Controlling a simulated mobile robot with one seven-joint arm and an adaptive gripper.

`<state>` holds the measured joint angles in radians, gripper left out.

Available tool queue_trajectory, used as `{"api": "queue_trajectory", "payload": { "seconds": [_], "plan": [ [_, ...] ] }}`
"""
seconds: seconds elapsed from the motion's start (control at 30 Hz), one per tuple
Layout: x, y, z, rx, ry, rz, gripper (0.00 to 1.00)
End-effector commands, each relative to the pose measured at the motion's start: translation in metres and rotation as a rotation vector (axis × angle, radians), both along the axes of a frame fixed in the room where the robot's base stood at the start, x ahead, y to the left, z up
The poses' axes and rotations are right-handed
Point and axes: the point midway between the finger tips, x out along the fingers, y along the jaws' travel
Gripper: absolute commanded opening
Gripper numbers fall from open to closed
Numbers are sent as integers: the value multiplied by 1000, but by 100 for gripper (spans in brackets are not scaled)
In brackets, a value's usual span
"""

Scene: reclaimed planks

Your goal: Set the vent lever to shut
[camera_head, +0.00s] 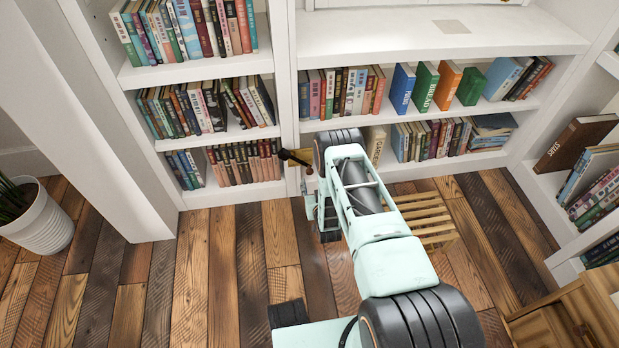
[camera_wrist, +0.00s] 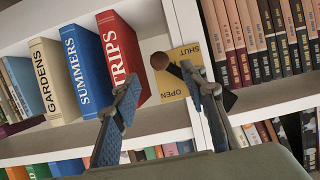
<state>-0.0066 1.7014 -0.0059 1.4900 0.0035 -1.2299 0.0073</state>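The vent lever shows in the wrist view as a dark bar with a round brown knob (camera_wrist: 160,61). It stands in front of a yellow plate (camera_wrist: 170,86) marked SHUT at the upper edge and OPEN at the lower edge. The knob lies at the plate's left side, and I cannot tell which word it points to. My gripper (camera_wrist: 160,78) is open, its fingers spread on either side of the knob. The right finger covers part of the bar; contact cannot be told. In the head view the knob (camera_head: 283,154) shows left of my wrist, which hides the fingers.
The plate is on a white bookshelf upright (camera_head: 291,95) between shelves of books (camera_head: 205,108). A slatted wooden crate (camera_head: 425,218) stands on the floor to the right of my arm. A potted plant (camera_head: 40,222) is at far left. Plank floor (camera_head: 225,250) is clear in front.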

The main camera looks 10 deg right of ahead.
Motion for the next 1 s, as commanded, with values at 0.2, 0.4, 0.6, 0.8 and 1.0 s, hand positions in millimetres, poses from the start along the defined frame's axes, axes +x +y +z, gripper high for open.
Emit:
{"api": "queue_trajectory", "payload": {
  "seconds": [0.2, 0.4, 0.6, 0.8, 1.0],
  "plan": [
    [39, 0, -19, 0, -3, -1, 40],
    [59, -1, -27, 0, 0, -1, 40],
    [65, -1, -27, 0, 1, -1, 40],
    [65, -1, -27, 0, 1, -1, 39],
    [65, -1, -27, 0, 1, -1, 17]
  ]
}}
